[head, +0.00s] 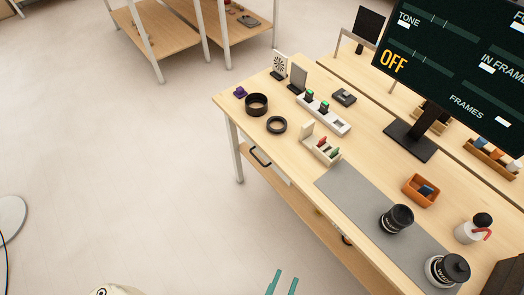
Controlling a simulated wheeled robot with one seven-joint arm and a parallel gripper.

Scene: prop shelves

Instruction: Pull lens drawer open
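Under the front edge of the wooden table is a pale drawer front with a dark bar handle (260,157). A second dark handle (346,240) shows partly farther right under the same edge, mostly hidden by the tabletop. No label shows which one is the lens drawer, and neither looks clearly pulled out. My gripper (278,282) shows at the bottom edge as two teal fingers with a gap between them. It is open and empty, over the floor, well apart from both handles.
The table (235,105) holds a grey mat (345,187) with a black lens (397,219) and another lens (447,270). An orange box (421,190), a power strip (325,115) and a monitor (460,70) stand behind. A table leg (234,150) stands at left.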

